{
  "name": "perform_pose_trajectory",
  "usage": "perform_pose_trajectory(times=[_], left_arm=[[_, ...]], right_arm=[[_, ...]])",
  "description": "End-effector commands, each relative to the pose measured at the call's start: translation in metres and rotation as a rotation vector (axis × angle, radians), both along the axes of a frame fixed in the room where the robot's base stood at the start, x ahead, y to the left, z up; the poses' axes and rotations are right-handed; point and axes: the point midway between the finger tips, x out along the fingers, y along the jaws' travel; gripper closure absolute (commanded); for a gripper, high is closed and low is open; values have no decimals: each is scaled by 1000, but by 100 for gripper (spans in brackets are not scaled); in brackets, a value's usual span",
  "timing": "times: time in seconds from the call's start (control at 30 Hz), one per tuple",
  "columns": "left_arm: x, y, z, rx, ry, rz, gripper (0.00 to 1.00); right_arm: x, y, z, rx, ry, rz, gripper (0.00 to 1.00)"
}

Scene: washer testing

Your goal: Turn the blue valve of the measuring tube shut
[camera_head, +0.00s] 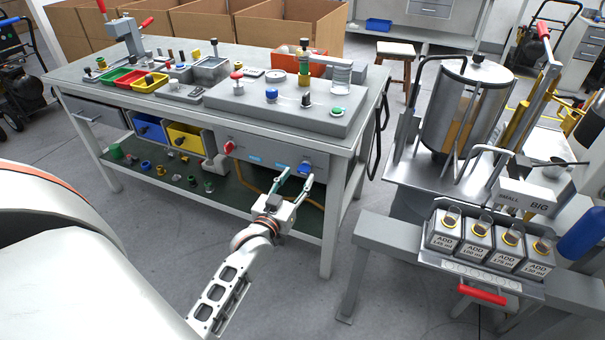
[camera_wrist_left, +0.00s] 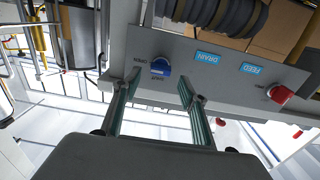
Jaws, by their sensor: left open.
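The blue valve (camera_head: 304,168) is a round knob on the grey front panel of the workbench, near its right end. My left gripper (camera_head: 296,177) is open and empty in front of the panel. In the left wrist view its two fingers (camera_wrist_left: 158,84) point at the panel, one on each side of the blue knob, and no clear contact shows. A clear upright tube (camera_head: 341,76) stands on the bench's right end. My right gripper is out of view.
A red knob (camera_head: 229,147) sits on the same panel, left in the head view. Blue DRAIN and FEED labels (camera_wrist_left: 205,59) lie between the knobs. A dark hose (camera_head: 382,125) hangs at the bench's right end. A metal tank stand (camera_head: 440,178) is farther right.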

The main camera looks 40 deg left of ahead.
Motion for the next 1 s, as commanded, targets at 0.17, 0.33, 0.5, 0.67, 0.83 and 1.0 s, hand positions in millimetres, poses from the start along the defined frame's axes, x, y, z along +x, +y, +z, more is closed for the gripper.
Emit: perform_pose_trajectory(times=[0.17, 0.33, 0.5, 0.67, 0.83, 1.0], left_arm=[[22, 6, -3, 1, 2, 0, 57], [31, 8, -2, 0, 3, 0, 57], [33, 8, -1, 1, 2, 0, 57], [33, 8, -1, 1, 2, 0, 70], [33, 8, -1, 1, 2, 0, 96], [33, 8, 0, -5, 0, 0, 96]], right_arm=[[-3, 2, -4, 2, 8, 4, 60], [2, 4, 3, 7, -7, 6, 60], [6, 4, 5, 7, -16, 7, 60], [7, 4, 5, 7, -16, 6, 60], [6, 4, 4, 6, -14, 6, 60], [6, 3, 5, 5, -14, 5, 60]])
